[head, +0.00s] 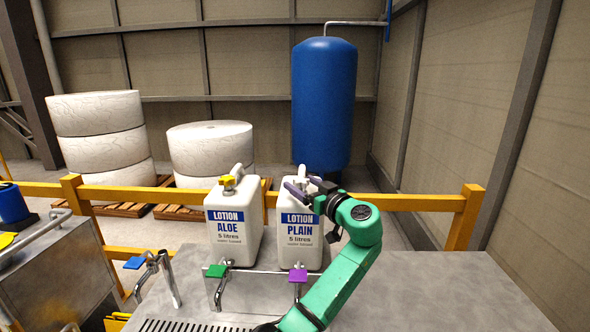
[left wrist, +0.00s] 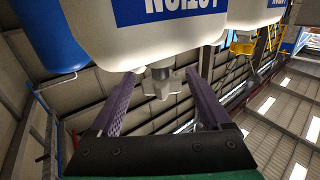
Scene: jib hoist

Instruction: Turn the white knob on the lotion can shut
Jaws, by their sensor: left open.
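The white lotion can marked PLAIN (head: 299,250) stands upright at the back of the grey bench. Its white knob (left wrist: 158,84) shows in the left wrist view, where the picture is upside down, on a short grey neck. My left gripper (head: 305,186) is at the top of this can. Its two purple fingers are open, one on each side of the white knob, with gaps showing on both sides. In the head view the gripper hides most of the knob. My right gripper is not in view.
A second can marked ALOE (head: 234,245), with a yellow knob (head: 228,182), stands close on the left. Taps with green (head: 215,271), purple (head: 298,275) and blue (head: 133,263) handles are in front. A yellow rail (head: 420,203) runs behind. The bench's right side (head: 460,290) is clear.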

